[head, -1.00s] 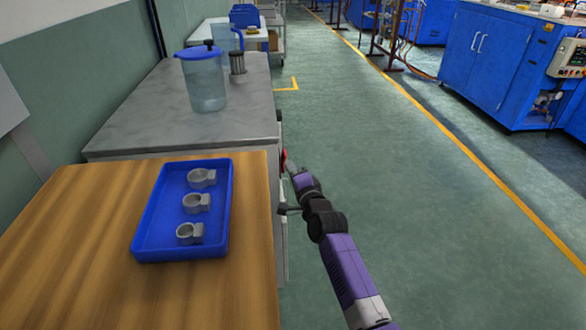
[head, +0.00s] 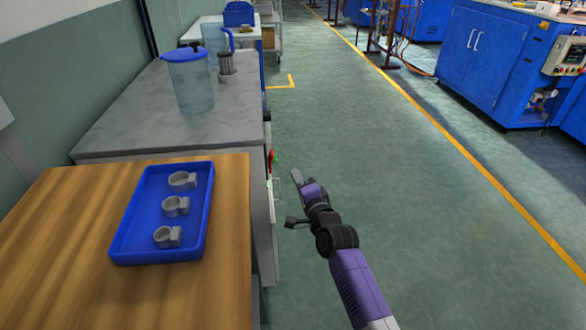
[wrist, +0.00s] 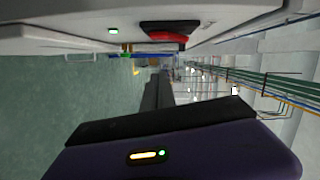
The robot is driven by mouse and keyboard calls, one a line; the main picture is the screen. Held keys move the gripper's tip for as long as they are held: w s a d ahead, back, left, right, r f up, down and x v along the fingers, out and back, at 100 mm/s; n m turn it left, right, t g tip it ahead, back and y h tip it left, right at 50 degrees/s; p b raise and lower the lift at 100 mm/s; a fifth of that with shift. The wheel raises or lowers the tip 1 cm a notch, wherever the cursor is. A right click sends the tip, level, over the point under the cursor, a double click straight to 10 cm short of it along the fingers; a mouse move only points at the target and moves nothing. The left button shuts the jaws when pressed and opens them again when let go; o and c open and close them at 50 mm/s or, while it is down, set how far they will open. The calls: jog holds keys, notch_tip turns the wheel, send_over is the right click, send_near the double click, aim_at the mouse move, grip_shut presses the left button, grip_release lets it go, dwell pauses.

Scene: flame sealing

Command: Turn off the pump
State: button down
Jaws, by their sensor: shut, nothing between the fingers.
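The pump's own body is not clearly told apart in these views. A red switch (head: 271,157) sits on the side face of the grey-topped cabinet, with a small green spot beside it. In the wrist view the red switch (wrist: 168,37) has a black base, and a small lit white lamp (wrist: 113,31) is on the same panel. My gripper (head: 296,176) is shut and empty, to the right of the switch and apart from it. In the wrist view my gripper (wrist: 155,92) points away from the camera, below the switch in the picture.
A wooden table (head: 226,230) bears a blue tray (head: 160,250) with 3 grey ring parts. A lidded jug (head: 190,88) and a metal cup stand on the grey cabinet top (head: 130,125). The green aisle floor (head: 400,180) at right is clear.

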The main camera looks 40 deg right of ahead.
jog(key=shift+p+v, duration=0.75)
jog(key=shift+v, duration=1.95)
jog(key=shift+f, duration=0.1)
jog(key=shift+d, duration=0.1)
